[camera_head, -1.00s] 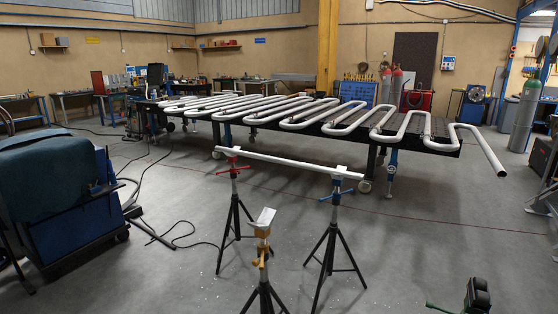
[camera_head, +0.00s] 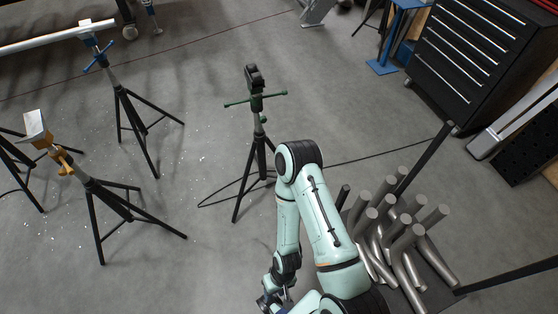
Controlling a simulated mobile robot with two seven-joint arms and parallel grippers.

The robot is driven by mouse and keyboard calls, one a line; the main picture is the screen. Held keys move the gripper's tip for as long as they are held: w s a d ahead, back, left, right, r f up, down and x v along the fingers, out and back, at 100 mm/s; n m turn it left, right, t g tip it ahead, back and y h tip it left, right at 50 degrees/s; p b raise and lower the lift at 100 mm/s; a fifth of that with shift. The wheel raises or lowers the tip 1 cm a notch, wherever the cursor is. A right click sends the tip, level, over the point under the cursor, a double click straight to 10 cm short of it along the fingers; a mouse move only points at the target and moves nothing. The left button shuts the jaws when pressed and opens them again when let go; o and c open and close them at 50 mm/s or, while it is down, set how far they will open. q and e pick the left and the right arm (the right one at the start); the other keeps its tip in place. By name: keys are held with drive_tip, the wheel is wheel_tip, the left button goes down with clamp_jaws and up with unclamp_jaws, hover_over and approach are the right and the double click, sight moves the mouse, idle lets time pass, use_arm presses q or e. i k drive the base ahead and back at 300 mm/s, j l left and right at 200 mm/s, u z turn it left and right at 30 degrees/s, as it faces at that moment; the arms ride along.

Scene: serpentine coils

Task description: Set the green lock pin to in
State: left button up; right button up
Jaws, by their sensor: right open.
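A black tripod stand (camera_head: 259,145) stands on the floor in the middle of the view. Its green lock pin (camera_head: 272,96) is a thin bar crossing the post just below the dark head (camera_head: 254,78), with ends sticking out on both sides. I cannot tell from here how far in the pin sits. My right arm comes up from the bottom and bends back down. My right gripper (camera_head: 277,299) is low at the bottom edge, partly cut off, open, and well apart from the green pin. My left gripper is out of view.
A stand with an orange clamp (camera_head: 62,160) and one with a blue handle (camera_head: 97,57) under a white pipe (camera_head: 50,40) are at left. Bent grey pipes (camera_head: 405,235) fill a rack at lower right. A black tool cabinet (camera_head: 478,60) stands upper right. Floor around the green-pin stand is mostly clear.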

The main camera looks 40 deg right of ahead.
sight(263, 120)
drive_tip(key=z, duration=1.3)
